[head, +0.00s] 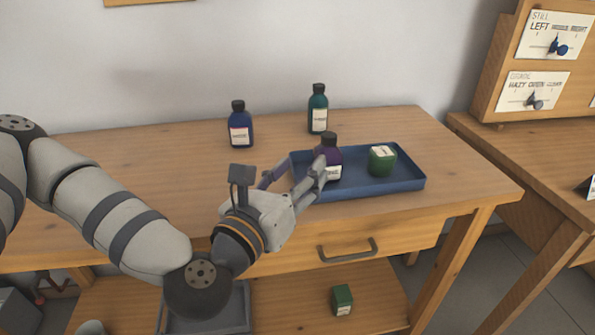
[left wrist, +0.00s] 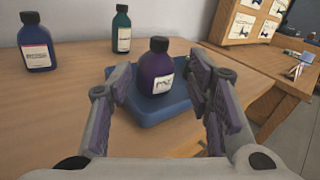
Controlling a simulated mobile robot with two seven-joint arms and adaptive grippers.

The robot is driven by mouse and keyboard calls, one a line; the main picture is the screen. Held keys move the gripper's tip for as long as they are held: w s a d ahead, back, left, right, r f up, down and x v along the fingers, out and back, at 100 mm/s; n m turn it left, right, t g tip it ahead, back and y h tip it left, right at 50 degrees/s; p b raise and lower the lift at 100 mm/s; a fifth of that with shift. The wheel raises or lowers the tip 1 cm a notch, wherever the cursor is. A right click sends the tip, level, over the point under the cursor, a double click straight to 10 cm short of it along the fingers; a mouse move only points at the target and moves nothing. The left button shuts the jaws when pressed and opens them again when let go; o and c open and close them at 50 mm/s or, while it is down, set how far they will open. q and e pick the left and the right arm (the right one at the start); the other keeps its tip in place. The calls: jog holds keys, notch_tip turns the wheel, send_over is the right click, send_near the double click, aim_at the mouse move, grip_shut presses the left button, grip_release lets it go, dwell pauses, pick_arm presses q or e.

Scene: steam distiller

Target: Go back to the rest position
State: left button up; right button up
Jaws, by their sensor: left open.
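My left gripper (head: 291,178) is open at the left end of the blue tray, close to a purple bottle (head: 329,156) with a black cap. In the left wrist view the purple bottle (left wrist: 156,68) stands upright beyond and between the spread fingers of my left gripper (left wrist: 163,90), with a visible gap on each side. The bottle stands in the left part of the blue tray (head: 404,186). My right gripper is in neither view.
A green block-like container (head: 382,160) is in the tray's right part. A blue bottle (head: 240,129) and a teal bottle (head: 318,113) stand behind on the table (head: 170,160). A drawer handle (head: 348,250) juts from the front. A panel with switches (head: 535,65) stands right.

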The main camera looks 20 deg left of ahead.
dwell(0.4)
pick_arm(q)
jog(key=s+d+f+m+g+h+p, duration=0.1)
jog(key=s+d+f+m+g+h, duration=0.1)
jog(key=s+d+f+m+g, duration=0.35)
jog(key=s+d+f+m+g+h+p, duration=0.1)
jog(key=s+d+f+m+g+h, duration=0.2)
jog(key=s+f+m, duration=0.5)
jog(key=s+f+m+g, duration=0.5)
jog(key=s+f+m, duration=0.5)
jog(key=s+f, duration=0.1)
jog(key=s+a+f+m+g+y+p, duration=0.1)
jog(key=s+a+m+g+y, duration=0.2)
jog(key=s+a+m, duration=0.3)
jog(key=s+a+f+m+g+y+p, duration=0.1)
jog(key=s+a+f+m+g+y, duration=0.1)
jog(key=s+a+m, duration=0.5)
jog(key=s+g+y, duration=0.1)
jog(key=s+g, duration=0.1)
jog(key=shift+s+f, duration=0.3)
jog(key=shift+s, duration=0.1)
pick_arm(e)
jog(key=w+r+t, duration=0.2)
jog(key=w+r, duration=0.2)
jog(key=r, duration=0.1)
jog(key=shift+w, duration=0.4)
